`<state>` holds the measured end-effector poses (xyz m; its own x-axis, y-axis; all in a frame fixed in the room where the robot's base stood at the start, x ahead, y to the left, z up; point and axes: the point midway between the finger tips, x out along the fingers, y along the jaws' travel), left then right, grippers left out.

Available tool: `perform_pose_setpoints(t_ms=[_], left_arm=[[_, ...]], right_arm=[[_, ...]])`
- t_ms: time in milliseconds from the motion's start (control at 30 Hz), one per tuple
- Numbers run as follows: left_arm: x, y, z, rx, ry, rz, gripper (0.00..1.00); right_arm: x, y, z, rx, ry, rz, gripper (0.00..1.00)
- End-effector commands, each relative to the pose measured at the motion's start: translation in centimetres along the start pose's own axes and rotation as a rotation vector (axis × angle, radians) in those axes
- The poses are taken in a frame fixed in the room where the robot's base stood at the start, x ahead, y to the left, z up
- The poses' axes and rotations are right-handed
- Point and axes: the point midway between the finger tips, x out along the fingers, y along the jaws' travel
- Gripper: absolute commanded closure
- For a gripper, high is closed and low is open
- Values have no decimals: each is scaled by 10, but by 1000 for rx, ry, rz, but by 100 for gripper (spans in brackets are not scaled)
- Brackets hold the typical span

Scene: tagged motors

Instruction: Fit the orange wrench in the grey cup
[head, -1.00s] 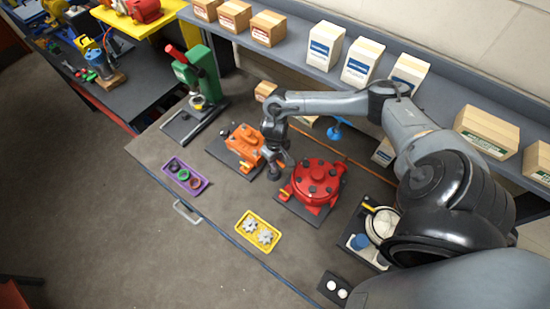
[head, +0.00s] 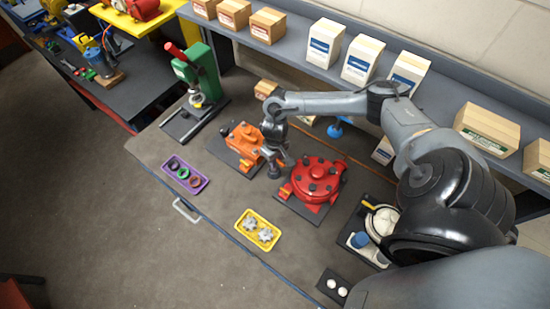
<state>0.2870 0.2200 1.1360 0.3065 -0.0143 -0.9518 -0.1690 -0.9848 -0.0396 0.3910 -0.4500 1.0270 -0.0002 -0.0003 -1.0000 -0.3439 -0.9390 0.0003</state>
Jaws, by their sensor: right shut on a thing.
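My right gripper (head: 274,172) points down between the orange motor and the red motor, close to the bench. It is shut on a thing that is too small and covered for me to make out. I cannot tell an orange wrench or a grey cup apart in this view. My left gripper is not in view.
A purple tray (head: 168,162) with rings and a yellow tray (head: 240,233) with metal gears lie near the front edge. A green press (head: 205,72) stands at the back left. Boxes line the shelf (head: 290,45). The bench (head: 215,215) between the trays is clear.

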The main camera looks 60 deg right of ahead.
Motion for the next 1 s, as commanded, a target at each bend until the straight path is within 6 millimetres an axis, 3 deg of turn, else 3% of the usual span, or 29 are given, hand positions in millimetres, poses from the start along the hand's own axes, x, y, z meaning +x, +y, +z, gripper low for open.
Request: perform_pose_setpoints(t_ms=[1000], left_arm=[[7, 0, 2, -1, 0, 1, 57]], right_arm=[[26, 0, 0, 0, -1, 0, 100]])
